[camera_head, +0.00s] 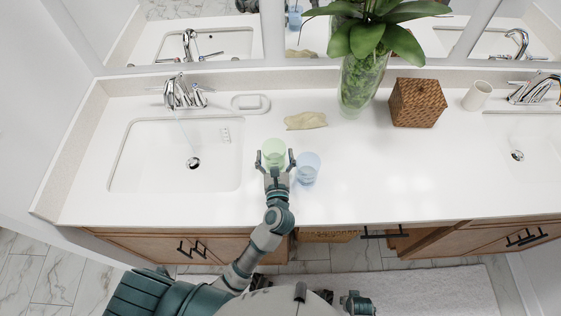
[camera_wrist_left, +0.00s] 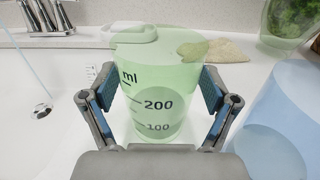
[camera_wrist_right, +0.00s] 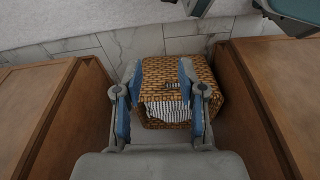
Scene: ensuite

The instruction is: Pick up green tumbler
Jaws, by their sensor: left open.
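The green tumbler (camera_head: 274,149) stands upright on the white counter, right of the left sink. In the left wrist view the translucent green tumbler (camera_wrist_left: 158,90) shows "ml", 200 and 100 marks. My left gripper (camera_head: 275,161) is open, with one finger on each side of the tumbler. In the left wrist view a gap shows between the left finger and the tumbler; the right finger is close to it, and I cannot tell whether it touches. My right gripper (camera_wrist_right: 158,88) is open and empty, low between wooden cabinets.
A blue tumbler (camera_head: 308,167) stands close to the right of my left gripper. Behind are a crumpled beige cloth (camera_head: 305,120), a soap dish (camera_head: 250,103) and a glass vase (camera_head: 359,85). A woven basket (camera_wrist_right: 164,72) lies beyond my right gripper. The counter's right middle is clear.

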